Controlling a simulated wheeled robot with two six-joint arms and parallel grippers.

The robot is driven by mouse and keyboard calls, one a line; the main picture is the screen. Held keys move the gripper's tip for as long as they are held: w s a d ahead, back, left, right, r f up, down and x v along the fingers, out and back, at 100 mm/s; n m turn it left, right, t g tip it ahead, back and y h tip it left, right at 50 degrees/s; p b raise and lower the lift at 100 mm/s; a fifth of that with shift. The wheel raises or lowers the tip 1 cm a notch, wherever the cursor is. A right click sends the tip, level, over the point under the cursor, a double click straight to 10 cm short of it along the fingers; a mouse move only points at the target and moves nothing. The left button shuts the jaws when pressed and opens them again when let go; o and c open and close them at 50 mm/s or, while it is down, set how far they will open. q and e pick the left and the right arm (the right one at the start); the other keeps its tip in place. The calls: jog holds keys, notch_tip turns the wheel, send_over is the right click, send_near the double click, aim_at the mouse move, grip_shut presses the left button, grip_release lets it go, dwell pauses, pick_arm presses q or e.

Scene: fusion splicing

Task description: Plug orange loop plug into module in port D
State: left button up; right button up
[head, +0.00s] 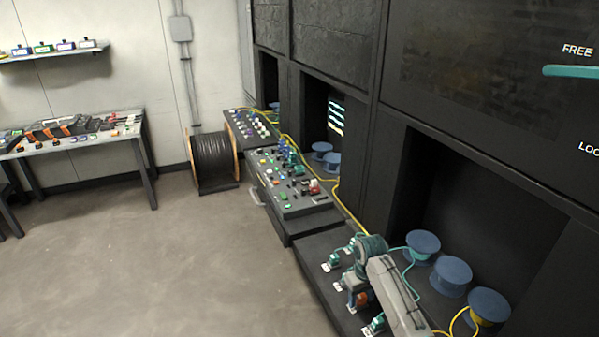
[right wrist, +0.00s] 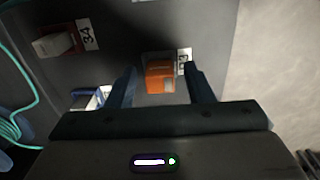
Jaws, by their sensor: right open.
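An orange plug (right wrist: 160,77) sits on a dark panel beside a white label in the right wrist view. My right gripper (right wrist: 161,85) is open, with one finger on each side of the orange plug, and I cannot tell whether they touch it. My left gripper is not in view.
A white-and-red plug (right wrist: 54,43) by a "34" label and a blue-and-white one (right wrist: 88,98) are near. Teal cables (right wrist: 14,105) run at the left. Blue spools (head: 452,275) stand behind the arm.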

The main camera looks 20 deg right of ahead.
aim_at(362, 296)
grip_shut()
jog(key=shift+r, duration=3)
